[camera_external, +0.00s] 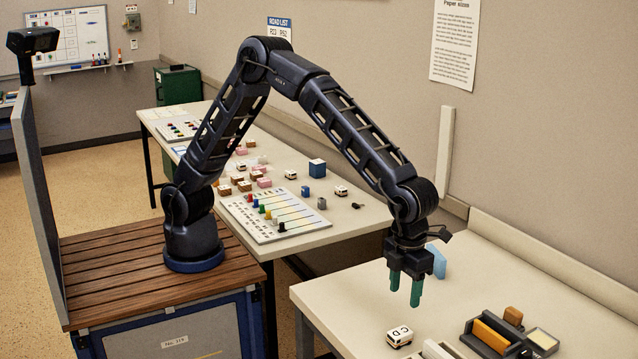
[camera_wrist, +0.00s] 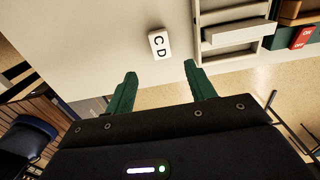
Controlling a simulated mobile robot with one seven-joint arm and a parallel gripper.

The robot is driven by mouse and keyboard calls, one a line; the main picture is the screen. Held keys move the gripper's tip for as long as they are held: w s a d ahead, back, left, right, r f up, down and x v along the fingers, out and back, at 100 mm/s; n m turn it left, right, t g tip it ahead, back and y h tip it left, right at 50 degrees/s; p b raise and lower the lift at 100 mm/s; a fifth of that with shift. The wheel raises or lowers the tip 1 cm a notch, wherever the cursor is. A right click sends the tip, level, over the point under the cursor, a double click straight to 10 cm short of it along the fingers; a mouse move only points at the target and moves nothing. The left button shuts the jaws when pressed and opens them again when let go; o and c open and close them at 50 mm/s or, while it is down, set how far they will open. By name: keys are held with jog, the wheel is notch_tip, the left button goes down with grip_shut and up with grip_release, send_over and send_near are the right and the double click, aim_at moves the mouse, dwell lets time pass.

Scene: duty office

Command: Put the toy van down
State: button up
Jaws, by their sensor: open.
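A small white toy van (camera_external: 399,336) with the letters C and D on its roof stands on the near cream table (camera_external: 345,297), close to its front edge. In the wrist view the van (camera_wrist: 160,44) lies beyond my fingertips, roof showing, on the bare table top. My gripper (camera_external: 404,290) has green fingers that are apart, with nothing between them. It hangs above the table, clear of the van and behind it in the external view. In the wrist view my gripper's fingers (camera_wrist: 160,70) point toward the van without touching it.
A dark organiser (camera_external: 480,345) with an orange block stands right of the van, and a pale tray (camera_external: 437,350) is close beside the van. A light blue piece (camera_external: 437,262) stands behind my gripper. The long table behind holds several toy vans, blocks and a peg board (camera_external: 275,216).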

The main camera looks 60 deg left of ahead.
jog(key=w+a+r+n+t, duration=0.1)
jog(key=w+a+r+n, duration=0.4)
jog(key=a, duration=0.4)
jog(key=w+a+r+n, duration=0.3)
jog(key=w+a+r, duration=0.35)
jog(key=a, duration=0.35)
jog(key=w+a+r+n+t, duration=0.1)
jog(key=a+r+n, duration=0.25)
jog(key=a, duration=0.65)
jog(key=w+a+r+n, duration=0.25)
jog(key=a+n, duration=0.25)
jog(key=a, duration=0.5)
jog(key=s+a+r+n, duration=0.1)
jog(key=s+a+n, duration=0.15)
jog(key=a, duration=0.45)
jog(key=s+a+r+n+t, duration=0.1)
jog(key=s+a+n, duration=0.1)
jog(key=a+n, duration=0.3)
jog(key=s+a+r+n, duration=0.1)
jog(key=s+a+n, duration=0.1)
jog(key=a, duration=0.6)
jog(key=s+a+f+n+t, duration=0.1)
jog(key=s+a+f+n, duration=0.2)
jog(key=s+a+n, duration=0.7)
jog(key=shift+s+a+f+t, duration=0.3)
jog(key=shift+s+a+f, duration=0.05)
jog(key=shift+s+a, duration=0.65)
jog(key=shift+o, duration=0.5)
jog(key=shift+w, duration=0.1)
